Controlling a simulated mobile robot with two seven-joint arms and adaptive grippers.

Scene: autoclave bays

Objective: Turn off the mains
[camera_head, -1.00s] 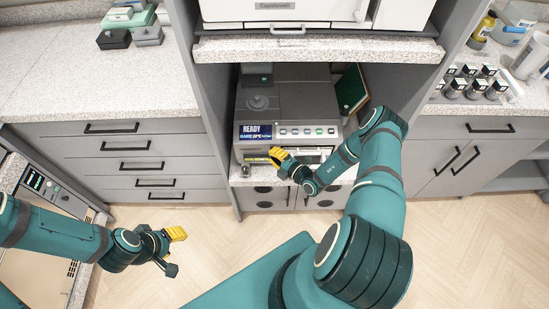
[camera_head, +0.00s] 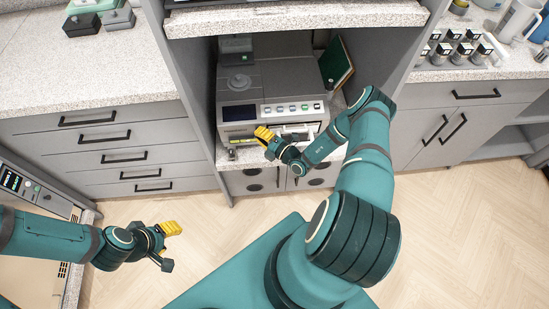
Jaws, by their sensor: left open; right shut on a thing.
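The grey autoclave (camera_head: 285,82) stands in the middle bay, with a dark, blank display (camera_head: 239,113) and a row of buttons (camera_head: 293,108) on its front. My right gripper (camera_head: 265,134), with yellow fingertips, is at the lower front of the autoclave, below the display. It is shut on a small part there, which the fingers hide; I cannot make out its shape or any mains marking. My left gripper (camera_head: 170,245) is open and empty above the floor at the lower left, away from the autoclave.
A shelf edge (camera_head: 296,18) overhangs the autoclave. A green book-like item (camera_head: 337,64) leans to its right. Drawers (camera_head: 115,150) stand left and cupboards (camera_head: 440,128) right. Small dark jars (camera_head: 457,48) stand on the right counter. The wooden floor (camera_head: 450,230) at the right is clear.

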